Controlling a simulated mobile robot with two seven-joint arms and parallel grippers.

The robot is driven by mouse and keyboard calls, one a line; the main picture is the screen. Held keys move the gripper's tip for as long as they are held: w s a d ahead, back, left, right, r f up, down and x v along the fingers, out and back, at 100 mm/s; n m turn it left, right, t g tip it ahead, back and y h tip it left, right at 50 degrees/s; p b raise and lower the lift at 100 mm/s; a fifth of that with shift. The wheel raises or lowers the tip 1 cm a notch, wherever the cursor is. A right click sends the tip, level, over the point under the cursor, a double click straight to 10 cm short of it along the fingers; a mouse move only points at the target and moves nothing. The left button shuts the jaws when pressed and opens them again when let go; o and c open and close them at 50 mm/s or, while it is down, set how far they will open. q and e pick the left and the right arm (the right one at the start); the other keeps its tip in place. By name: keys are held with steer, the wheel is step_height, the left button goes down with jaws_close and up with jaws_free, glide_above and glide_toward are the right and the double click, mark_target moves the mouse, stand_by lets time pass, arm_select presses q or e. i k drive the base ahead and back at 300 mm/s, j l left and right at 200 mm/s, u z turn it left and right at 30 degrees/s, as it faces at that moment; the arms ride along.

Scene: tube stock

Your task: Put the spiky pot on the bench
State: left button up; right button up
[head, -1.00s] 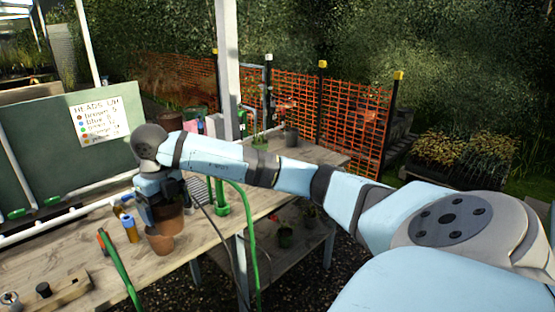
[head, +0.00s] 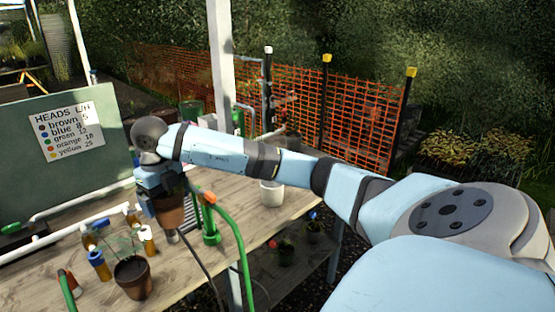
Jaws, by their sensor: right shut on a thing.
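My left gripper is not in view.
Small blue and orange bottles (head: 98,264) stand left of the held pot. A green hose (head: 236,238) curves up to its right. A white pot (head: 271,193) stands farther back. White pipes (head: 75,243) run along the left. Bare planks show at the bench's front.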

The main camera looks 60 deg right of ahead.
mark_target(215, 192)
steer(key=i+l, duration=0.15)
steer(key=l, duration=0.2)
steer(key=i+l, duration=0.1)
steer(key=l, duration=0.25)
steer(key=i+l, duration=0.15)
steer(key=l, duration=0.2)
steer(key=i+l, duration=0.15)
steer(key=l, duration=0.2)
steer(key=i+l, duration=0.15)
steer(key=l, duration=0.15)
